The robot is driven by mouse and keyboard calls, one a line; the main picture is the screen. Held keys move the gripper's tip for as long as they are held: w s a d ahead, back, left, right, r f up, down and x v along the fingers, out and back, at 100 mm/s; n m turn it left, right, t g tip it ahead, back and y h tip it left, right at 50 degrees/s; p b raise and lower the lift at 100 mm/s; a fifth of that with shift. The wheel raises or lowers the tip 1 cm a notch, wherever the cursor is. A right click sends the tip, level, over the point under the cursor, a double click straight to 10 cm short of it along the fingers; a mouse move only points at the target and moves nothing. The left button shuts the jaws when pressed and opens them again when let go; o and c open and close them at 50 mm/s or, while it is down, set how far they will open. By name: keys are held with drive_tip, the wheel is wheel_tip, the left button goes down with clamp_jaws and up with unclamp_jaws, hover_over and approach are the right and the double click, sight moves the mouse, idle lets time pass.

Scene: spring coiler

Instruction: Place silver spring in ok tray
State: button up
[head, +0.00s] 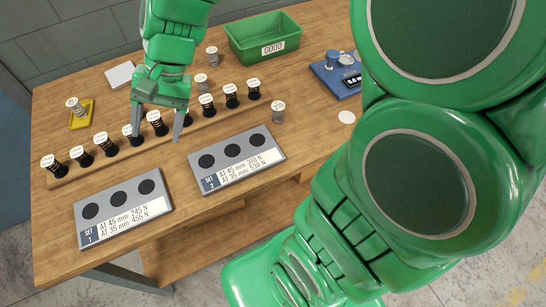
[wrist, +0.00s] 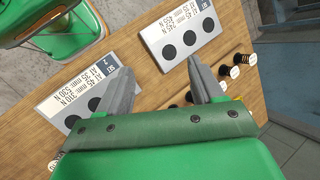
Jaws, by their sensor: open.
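Silver-grey springs with white labelled tops stand apart on the table: one at the back (head: 212,58), one just behind the wooden strip (head: 202,84), and one right of the strip (head: 278,112). Another silver-looking one (head: 75,107) stands in a small yellow tray (head: 84,122) at the left. A green bin (head: 240,46) at the back is labelled GOOD; I see no label reading OK. My gripper (head: 157,137) is open and empty over the front of the strip, among the black springs. In the wrist view, its fingers (wrist: 161,66) are spread with nothing between them.
Several black springs (head: 105,145) stand along the wooden strip (head: 128,150). Set boards 1 (head: 125,212) and 2 (head: 238,160), each with three dark round spots, lie in front. A blue gauge (head: 338,75) stands at the right. My arm covers the right side.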

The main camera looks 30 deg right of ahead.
drive_tip(key=s+d+f+n+h, duration=0.1)
drive_tip(key=s+d+n+h, duration=0.2)
drive_tip(key=s+d, duration=1.3)
drive_tip(key=d+h, duration=0.1)
drive_tip(key=h, duration=0.1)
drive_tip(key=shift+s+f+n+h, duration=0.15)
drive_tip(key=shift+s+n+h, duration=0.15)
drive_tip(key=shift+s, duration=0.1)
